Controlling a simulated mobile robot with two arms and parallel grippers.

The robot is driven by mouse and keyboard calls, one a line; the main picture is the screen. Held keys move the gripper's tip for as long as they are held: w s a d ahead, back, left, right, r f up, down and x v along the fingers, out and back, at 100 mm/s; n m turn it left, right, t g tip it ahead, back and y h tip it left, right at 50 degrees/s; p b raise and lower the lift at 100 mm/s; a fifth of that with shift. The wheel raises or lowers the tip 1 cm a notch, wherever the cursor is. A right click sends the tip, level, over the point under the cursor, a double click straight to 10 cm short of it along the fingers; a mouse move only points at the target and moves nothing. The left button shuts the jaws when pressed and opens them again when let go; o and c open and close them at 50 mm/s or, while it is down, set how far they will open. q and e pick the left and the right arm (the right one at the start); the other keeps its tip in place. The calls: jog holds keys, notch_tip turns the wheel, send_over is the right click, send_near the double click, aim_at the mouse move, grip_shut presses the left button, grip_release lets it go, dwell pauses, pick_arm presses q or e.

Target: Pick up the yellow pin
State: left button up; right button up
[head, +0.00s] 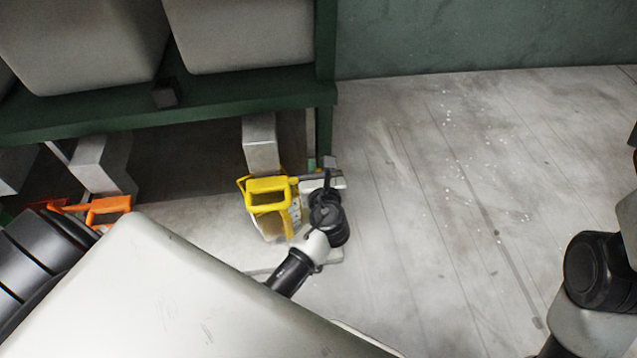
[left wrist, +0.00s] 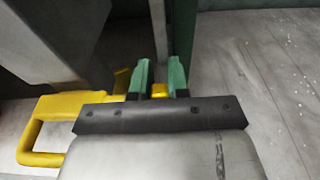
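The yellow pin (head: 268,193) has a loop handle and shows in front of the green frame, under the large pale bins. In the left wrist view its handle (left wrist: 42,125) sticks out to the left of my gripper. My left gripper (head: 322,165) is at the pin's right side in the head view. In the left wrist view the two green fingers of my left gripper (left wrist: 161,78) stand close together, with a small yellow part of the pin filling the gap between them. The hand hides the pin's middle. My right gripper is out of view.
An orange handle (head: 108,209) shows farther left. The green frame (head: 240,98) with pale bins (head: 240,35) stands above and behind, its post just behind my left gripper. Grey floor (head: 450,200) to the right is open, up to a green wall (head: 480,35).

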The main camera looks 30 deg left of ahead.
pick_arm(q)
grip_shut()
jog(key=shift+r, duration=0.1)
